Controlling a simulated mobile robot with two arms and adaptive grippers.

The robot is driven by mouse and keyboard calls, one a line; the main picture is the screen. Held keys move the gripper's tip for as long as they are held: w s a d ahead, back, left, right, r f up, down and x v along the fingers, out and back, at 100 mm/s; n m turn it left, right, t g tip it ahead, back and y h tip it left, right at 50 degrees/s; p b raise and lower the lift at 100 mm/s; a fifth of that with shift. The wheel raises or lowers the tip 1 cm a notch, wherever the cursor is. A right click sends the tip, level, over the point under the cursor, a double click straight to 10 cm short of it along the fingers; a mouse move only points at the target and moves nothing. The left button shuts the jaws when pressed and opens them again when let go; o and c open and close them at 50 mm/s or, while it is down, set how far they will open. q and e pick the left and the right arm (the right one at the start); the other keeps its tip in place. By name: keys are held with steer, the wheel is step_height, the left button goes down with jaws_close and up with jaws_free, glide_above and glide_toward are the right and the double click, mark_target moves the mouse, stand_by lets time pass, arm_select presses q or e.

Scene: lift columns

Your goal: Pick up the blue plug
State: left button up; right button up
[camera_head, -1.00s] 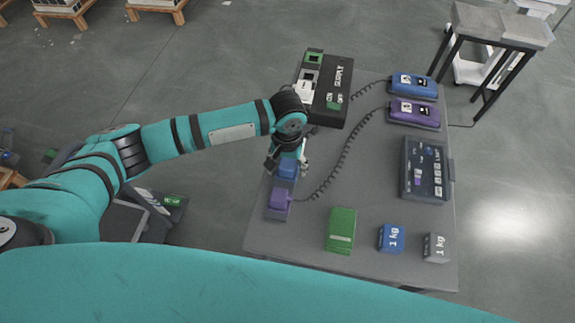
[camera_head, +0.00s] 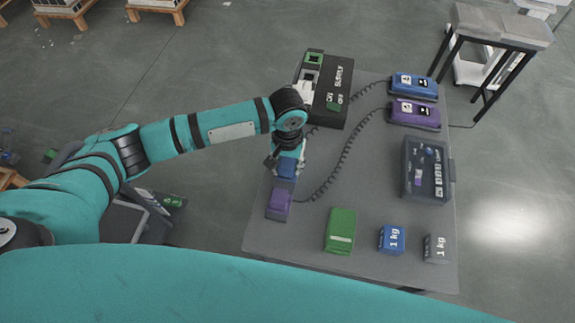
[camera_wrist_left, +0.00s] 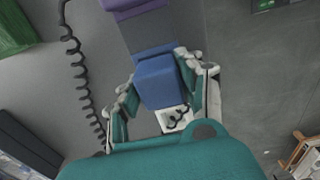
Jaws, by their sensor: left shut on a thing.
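The blue plug (camera_head: 287,168) is in its slot on a dark holder at the left side of the table. My left gripper (camera_head: 285,160) reaches down over it. In the left wrist view the blue plug (camera_wrist_left: 158,82) sits between the two fingers of my left gripper (camera_wrist_left: 163,88), which are shut on it. I cannot tell whether the plug is clear of the holder (camera_wrist_left: 168,32). The purple plug (camera_head: 279,201) stands beside it on the same holder, nearer to me. My right gripper is not in view.
A black supply box (camera_head: 335,95) stands behind the gripper. Blue (camera_head: 414,86) and purple (camera_head: 414,113) devices with coiled cords are at the back right. A dark case (camera_head: 426,170), green block (camera_head: 341,230), blue weight (camera_head: 391,239) and grey weight (camera_head: 436,247) occupy the right and front.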

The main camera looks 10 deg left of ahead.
arm_select(q)
steer(key=shift+r, duration=0.45)
steer(key=shift+d+r+b, duration=0.2)
steer(key=shift+r+b, duration=0.05)
steer(key=shift+r, duration=0.2)
steer(key=shift+d+r+b, duration=0.2)
steer(key=shift+r+b, duration=0.05)
steer(key=shift+r, duration=0.2)
steer(key=d+b, duration=0.1)
steer(key=d, duration=0.3)
steer(key=d+r+b, duration=0.1)
steer(key=d, duration=0.4)
steer(key=d+b, duration=0.1)
steer(key=d, duration=0.4)
steer(key=shift+w+d+r+b, duration=0.1)
steer(key=shift+w+r+b, duration=0.1)
steer(key=shift+w+b, duration=0.1)
steer(key=shift+d, duration=0.45)
steer(key=shift+r, duration=0.1)
